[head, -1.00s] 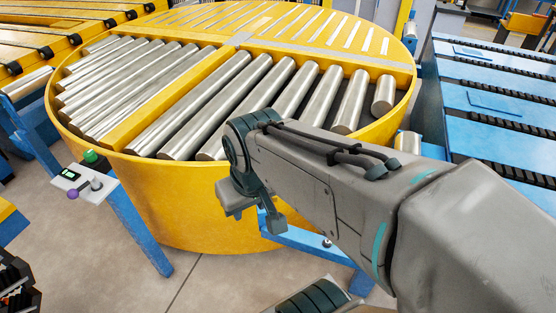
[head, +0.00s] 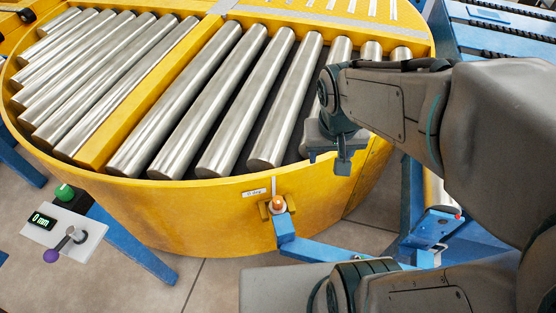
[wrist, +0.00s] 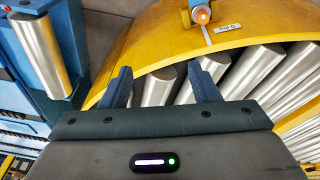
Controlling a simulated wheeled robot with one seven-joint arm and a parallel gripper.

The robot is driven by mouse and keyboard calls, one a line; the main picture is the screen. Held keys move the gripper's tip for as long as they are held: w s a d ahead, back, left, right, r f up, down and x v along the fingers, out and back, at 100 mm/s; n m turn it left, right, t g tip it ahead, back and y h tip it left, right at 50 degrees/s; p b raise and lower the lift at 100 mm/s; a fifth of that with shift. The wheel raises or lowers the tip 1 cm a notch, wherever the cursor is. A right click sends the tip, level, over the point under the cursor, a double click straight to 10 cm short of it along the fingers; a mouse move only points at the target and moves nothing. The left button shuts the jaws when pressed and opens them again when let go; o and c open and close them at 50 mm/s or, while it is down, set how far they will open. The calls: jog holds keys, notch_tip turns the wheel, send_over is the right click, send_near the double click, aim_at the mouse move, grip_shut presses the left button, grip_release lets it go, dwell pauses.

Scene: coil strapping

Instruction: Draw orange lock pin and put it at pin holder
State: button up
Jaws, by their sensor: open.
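The orange lock pin (head: 278,203) sits upright in a yellow bracket on the side of the round yellow turntable (head: 200,222), just below a small white label. In the wrist view the pin (wrist: 203,15) shows as a glowing orange end at the top edge. My gripper (head: 343,162) hangs above the turntable's front rim, to the right of and higher in the picture than the pin. It is apart from the pin. In the wrist view its two fingers are spread and empty (wrist: 159,72). I cannot make out a pin holder for certain.
A blue frame arm (head: 310,250) runs right from below the pin. A control box (head: 64,228) with a green button and a purple-knobbed lever stands at lower left on a blue leg. Steel rollers (head: 190,110) fill the turntable top. A blue conveyor (head: 500,30) lies at upper right.

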jog(key=w+a+f+m+g, duration=0.1)
jog(key=w+a+f, duration=0.3)
jog(key=w+f, duration=0.4)
jog(key=g, duration=0.1)
send_over(278, 199)
jog(key=shift+m+y, duration=0.4)
jog(key=f, duration=1.9)
jog(key=shift+w, duration=0.25)
jog(key=shift+s+f+p, duration=0.15)
jog(key=shift+f+p, duration=0.15)
jog(key=shift+f, duration=0.2)
jog(key=shift+s+f, duration=0.1)
jog(key=shift+f, duration=1.95)
grip_shut()
